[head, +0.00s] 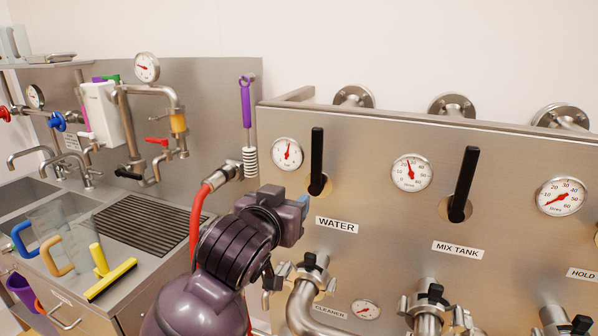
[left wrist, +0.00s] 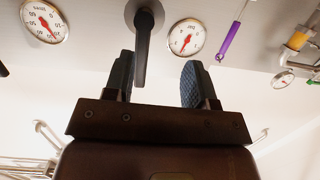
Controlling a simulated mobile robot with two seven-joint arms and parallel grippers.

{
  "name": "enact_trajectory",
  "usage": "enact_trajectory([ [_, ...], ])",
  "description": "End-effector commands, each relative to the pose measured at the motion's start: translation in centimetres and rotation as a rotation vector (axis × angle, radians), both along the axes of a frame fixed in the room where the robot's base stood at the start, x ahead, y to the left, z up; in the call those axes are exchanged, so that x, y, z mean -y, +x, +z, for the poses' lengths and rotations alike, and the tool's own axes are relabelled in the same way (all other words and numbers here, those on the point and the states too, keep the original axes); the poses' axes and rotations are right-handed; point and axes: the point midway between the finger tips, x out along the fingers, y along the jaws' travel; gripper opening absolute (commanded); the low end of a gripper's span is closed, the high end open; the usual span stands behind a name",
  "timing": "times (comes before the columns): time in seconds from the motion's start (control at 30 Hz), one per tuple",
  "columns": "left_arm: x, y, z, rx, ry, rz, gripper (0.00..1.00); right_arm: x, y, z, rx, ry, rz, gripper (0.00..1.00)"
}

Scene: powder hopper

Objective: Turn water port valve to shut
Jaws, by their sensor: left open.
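The water port valve has a black lever (head: 317,152) pointing straight up from its round pivot on the steel panel, above the WATER label (head: 337,225). In the left wrist view, which is upside down, the same lever (left wrist: 142,50) hangs from its pivot. My left gripper (head: 303,204) is in front of the panel, low and left of the lever in the head view. In the left wrist view the open left gripper (left wrist: 158,75) has the lever showing between its fingers, nearer the left finger. I cannot tell how far it is from the lever. My right gripper is out of view.
The MIX TANK valve lever (head: 463,183) and gauge (head: 411,173) are to the right. The water gauge (head: 287,154) is left of the water lever. Pipes and a clamp (head: 312,268) stick out below. A red hose (head: 197,215) and a sink counter are at left.

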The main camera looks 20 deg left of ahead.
Motion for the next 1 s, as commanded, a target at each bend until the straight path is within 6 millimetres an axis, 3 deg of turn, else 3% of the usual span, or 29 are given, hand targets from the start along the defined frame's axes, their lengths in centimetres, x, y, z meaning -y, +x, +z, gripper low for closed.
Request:
enact_trajectory([
  [0.03, 0.6, 0.4, 1.9, 0.047, -0.005, -0.008, 0.51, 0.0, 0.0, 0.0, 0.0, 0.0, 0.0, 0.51],
  [0.1, 1.1, 0.8, 3.7, 0.095, -0.012, -0.017, 0.51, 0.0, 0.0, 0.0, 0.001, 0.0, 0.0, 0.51],
  [0.27, 1.8, 1.2, 6.0, 0.154, -0.022, -0.029, 0.51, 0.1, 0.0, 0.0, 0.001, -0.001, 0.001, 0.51],
  [0.47, 2.0, 2.2, 6.4, 0.164, -0.023, -0.03, 0.51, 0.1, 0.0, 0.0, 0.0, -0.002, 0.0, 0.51],
  [1.0, 2.2, 8.6, 6.3, 0.161, -0.024, -0.03, 0.51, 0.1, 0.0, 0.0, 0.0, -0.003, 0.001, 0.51],
])
